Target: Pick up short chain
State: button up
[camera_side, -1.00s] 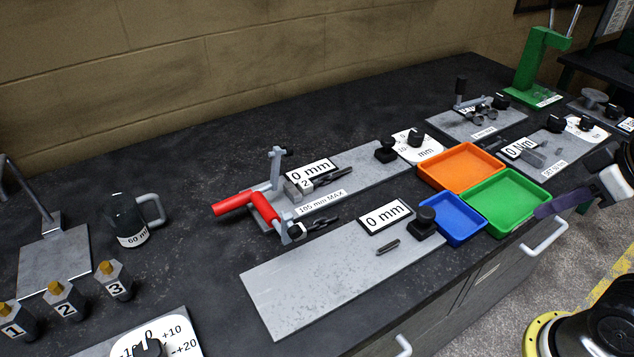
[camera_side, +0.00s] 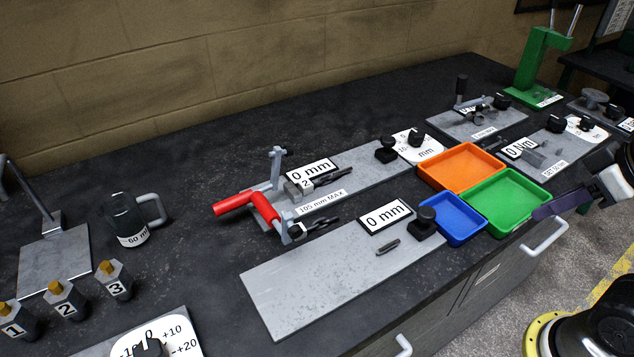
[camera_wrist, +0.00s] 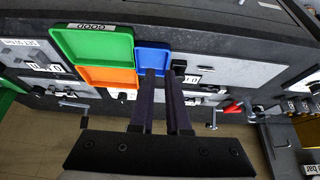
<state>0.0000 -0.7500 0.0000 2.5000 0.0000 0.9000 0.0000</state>
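I cannot tell for sure which piece is the short chain. My gripper (camera_side: 545,211) is at the right edge of the side view, beyond the green tray and far from both pieces. In the wrist view its two dark fingers (camera_wrist: 161,72) are apart with nothing between them.
Orange (camera_side: 461,166), green (camera_side: 507,202) and blue (camera_side: 453,218) trays lie between my gripper and the jack. A grey plate (camera_side: 320,285) with a black knob (camera_side: 426,222) lies in front.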

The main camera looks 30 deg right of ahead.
jog(key=o, duration=0.6)
jog(key=shift+c, duration=0.2)
